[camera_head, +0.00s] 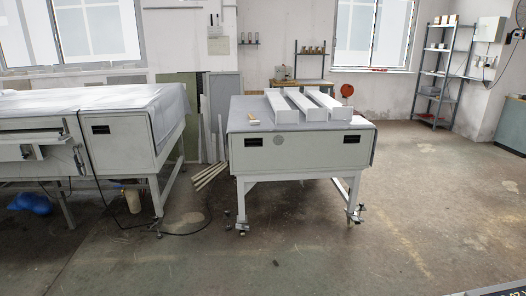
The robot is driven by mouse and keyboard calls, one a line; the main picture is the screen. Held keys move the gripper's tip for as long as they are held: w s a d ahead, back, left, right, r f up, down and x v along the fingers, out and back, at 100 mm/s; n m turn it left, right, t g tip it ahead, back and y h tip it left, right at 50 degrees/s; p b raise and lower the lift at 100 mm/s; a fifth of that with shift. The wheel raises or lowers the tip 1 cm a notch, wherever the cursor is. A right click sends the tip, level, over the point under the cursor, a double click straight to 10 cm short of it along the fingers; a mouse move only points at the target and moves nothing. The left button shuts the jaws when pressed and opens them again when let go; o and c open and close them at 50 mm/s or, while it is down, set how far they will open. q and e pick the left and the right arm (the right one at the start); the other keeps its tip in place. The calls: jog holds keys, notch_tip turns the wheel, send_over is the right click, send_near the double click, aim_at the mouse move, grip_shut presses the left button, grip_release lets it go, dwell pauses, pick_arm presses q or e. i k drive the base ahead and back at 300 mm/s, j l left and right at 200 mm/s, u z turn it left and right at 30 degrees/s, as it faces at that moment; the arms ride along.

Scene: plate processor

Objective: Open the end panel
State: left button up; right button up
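A grey-white machine cabinet on legs stands in the middle. Its front panel (310,157) faces me and looks closed and upright. It has a dark recessed handle (252,141) at left, another dark handle (351,140) at right, and a round grey disc (278,140) beside the left one. A longer machine (125,140) stands at left, with a similar closed panel and one dark handle (100,129). I cannot tell for certain which panel is the end panel. Neither gripper is in view.
Long white boxes (327,105) lie on the middle cabinet. A cable (110,215), a blue bag (32,203) and a pale container (132,200) are on the floor at left. Shelves (435,75) stand far right.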

aim_at(301, 150)
jog(key=i, duration=1.45)
jog(key=i+l+u, duration=0.2)
jog(key=i, duration=0.6)
jog(key=j, duration=0.1)
